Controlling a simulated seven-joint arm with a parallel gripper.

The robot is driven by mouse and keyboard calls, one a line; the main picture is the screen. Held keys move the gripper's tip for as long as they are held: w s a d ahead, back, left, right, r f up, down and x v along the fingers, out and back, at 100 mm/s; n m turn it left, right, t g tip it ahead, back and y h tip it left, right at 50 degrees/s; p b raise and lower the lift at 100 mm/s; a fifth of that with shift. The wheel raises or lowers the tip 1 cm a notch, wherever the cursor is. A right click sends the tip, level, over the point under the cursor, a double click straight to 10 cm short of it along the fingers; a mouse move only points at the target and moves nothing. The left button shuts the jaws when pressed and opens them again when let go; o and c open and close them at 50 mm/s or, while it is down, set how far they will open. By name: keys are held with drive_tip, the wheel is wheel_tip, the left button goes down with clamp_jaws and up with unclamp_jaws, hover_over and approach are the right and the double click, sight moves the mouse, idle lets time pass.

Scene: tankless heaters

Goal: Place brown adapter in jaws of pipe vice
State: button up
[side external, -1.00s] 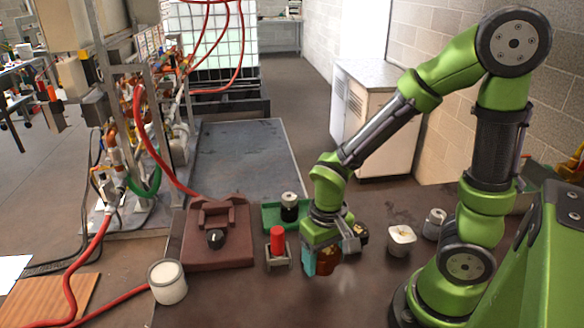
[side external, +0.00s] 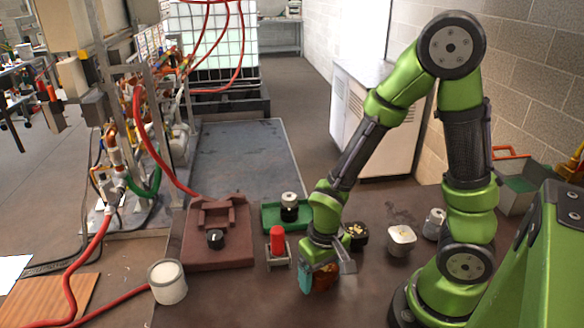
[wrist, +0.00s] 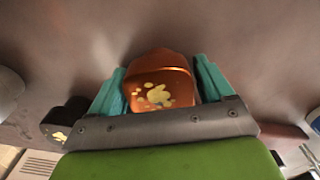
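The brown adapter (wrist: 160,90), copper-brown with yellow flecks on its face, sits between the teal fingers of my gripper (wrist: 160,88) in the wrist view. The fingers stand wide on either side of it; firm contact on both sides is not clear. In the side view the brown adapter (side external: 325,274) is low over the table, partly covered by my gripper (side external: 314,280). The pipe vice (side external: 217,232) is a reddish-brown block with raised jaws and a black knob, to the left of my gripper. No adapter is seen in its jaws.
A red cylinder in a grey stand (side external: 277,243) lies between my gripper and the vice. A green tray (side external: 268,216) with a black-and-white cylinder (side external: 289,206) is behind. A black piece (side external: 356,234), white cup (side external: 401,239) and grey cylinder (side external: 434,223) stand to the right.

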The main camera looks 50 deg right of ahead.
drive_tip(key=shift+o, duration=0.6)
wheel_tip(320, 180, up, 12)
drive_tip(key=shift+r, duration=0.1)
wheel_tip(320, 180, up, 12)
drive_tip(key=t+y, duration=0.1)
drive_tip(key=t, duration=0.2)
drive_tip(key=t+y, duration=0.1)
drive_tip(key=t, duration=0.3)
drive_tip(key=shift+w+d+n, duration=0.15)
drive_tip(key=shift+n, duration=0.15)
